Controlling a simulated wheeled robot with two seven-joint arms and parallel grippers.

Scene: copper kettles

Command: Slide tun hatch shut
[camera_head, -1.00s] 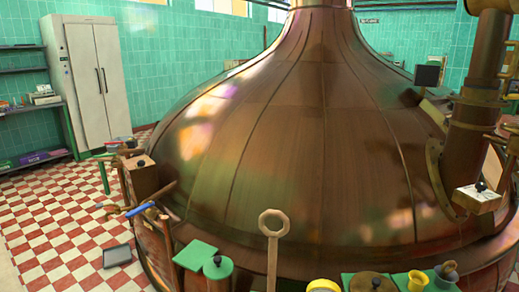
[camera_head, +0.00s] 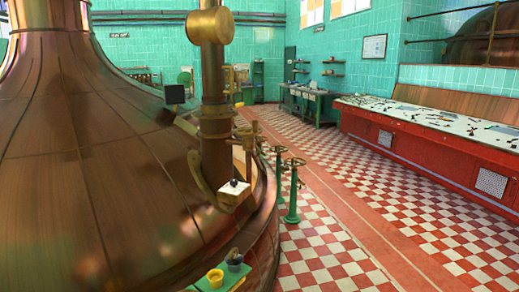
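A large copper tun (camera_head: 75,150) fills the left of the head view, with its dome seams and neck showing. A dark square panel (camera_head: 174,94) stands at the dome's far right shoulder; I cannot tell whether it is the hatch. No hatch shows clearly on the visible side of the dome. A thick copper pipe (camera_head: 214,90) rises from the tun's right side, with a small white-topped box (camera_head: 234,194) at its foot. Neither of my grippers is in view.
Green valve stands (camera_head: 292,195) with handwheels rise from the floor beside the tun. A yellow cup (camera_head: 215,278) sits on a green ledge at the front. A long red control desk (camera_head: 430,150) lines the right. The checkered floor (camera_head: 345,205) between is open.

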